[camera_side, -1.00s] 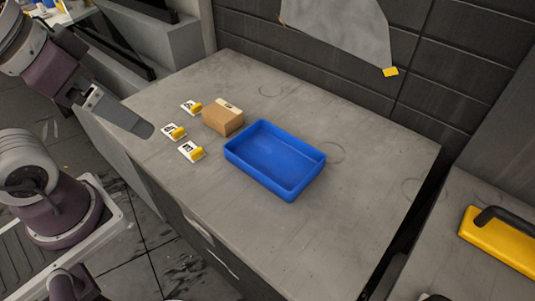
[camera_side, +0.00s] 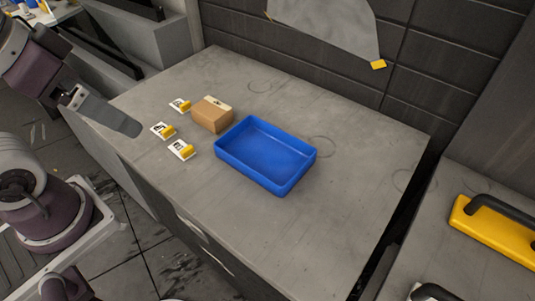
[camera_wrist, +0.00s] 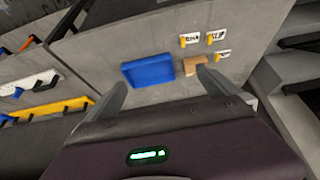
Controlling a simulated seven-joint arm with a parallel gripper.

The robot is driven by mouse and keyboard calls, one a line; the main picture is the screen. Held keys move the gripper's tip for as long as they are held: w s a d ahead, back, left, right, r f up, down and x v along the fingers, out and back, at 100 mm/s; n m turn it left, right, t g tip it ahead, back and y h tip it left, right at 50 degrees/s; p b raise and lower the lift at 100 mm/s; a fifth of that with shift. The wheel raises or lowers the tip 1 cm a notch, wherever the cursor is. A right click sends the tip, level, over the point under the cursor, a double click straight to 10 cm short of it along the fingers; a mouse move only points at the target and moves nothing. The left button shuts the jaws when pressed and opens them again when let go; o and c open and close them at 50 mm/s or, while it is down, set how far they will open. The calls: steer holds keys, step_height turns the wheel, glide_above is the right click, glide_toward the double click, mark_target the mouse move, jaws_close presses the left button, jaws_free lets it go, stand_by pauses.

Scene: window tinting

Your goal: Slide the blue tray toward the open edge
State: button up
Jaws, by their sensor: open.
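The blue tray (camera_side: 265,155) is a shallow, empty rectangular tray lying flat near the middle of the grey worktop. It also shows in the wrist view (camera_wrist: 148,71), beyond the fingers. My gripper (camera_wrist: 160,88) is open and empty, with its two fingers spread wide. In the side view my gripper's finger (camera_side: 105,112) is at the worktop's left edge, apart from the tray and to its left. The other finger cannot be made out there.
A brown cardboard box (camera_side: 212,115) stands close to the tray's upper-left corner. Several yellow-and-white markers (camera_side: 181,149) lie left of it. The grey worktop (camera_side: 330,210) is clear right of and in front of the tray. A gap separates it from a surface with a yellow tool (camera_side: 495,232).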

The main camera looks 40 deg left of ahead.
mark_target(251, 166)
steer(key=shift+c, duration=0.4)
